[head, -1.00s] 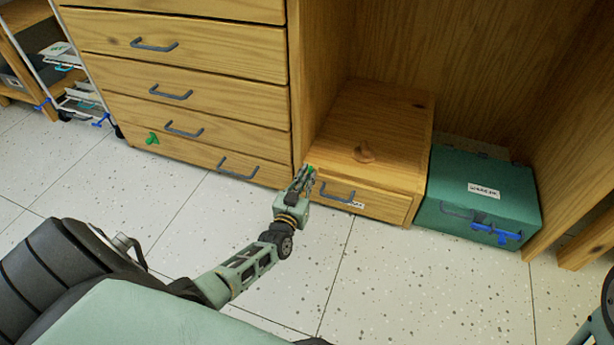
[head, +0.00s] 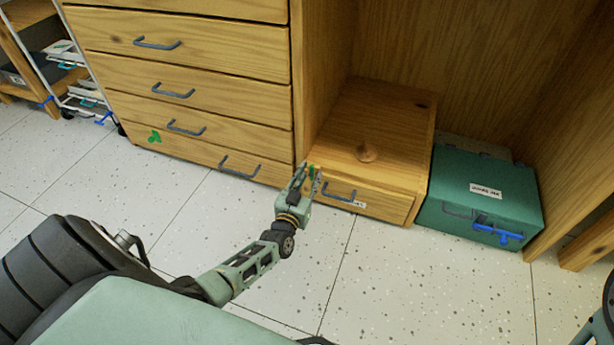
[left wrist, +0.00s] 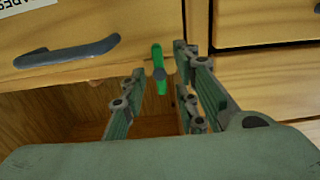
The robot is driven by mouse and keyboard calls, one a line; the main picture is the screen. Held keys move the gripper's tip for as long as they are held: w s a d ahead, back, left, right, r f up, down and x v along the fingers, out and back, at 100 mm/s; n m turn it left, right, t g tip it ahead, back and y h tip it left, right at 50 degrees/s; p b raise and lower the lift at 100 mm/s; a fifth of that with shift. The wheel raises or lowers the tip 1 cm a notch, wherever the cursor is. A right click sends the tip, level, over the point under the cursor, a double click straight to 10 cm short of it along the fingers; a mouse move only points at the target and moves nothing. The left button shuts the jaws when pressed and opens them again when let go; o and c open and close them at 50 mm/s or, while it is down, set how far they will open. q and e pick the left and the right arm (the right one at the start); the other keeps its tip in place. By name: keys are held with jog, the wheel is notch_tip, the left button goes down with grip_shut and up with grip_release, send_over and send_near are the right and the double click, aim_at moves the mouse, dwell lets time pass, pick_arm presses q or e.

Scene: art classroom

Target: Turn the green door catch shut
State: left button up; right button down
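A green catch (head: 311,171) sits at the front left of the low wooden cabinet (head: 375,115), beside its grey-handled drawer. In the left wrist view the green catch (left wrist: 159,69) stands nearly upright, slightly tilted, at the edge of the drawer front. My left gripper (head: 309,177) is at the catch. In the left wrist view its fingers (left wrist: 158,85) are apart, one on each side of the catch, with gaps visible. Contact is not seen. My right gripper is not in view.
A green box (head: 480,185) with a blue catch (head: 498,234) stands right of the cabinet. The speckled floor (head: 420,290) in front is clear.

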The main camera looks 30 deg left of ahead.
pick_arm(q)
jog(key=v, duration=1.2)
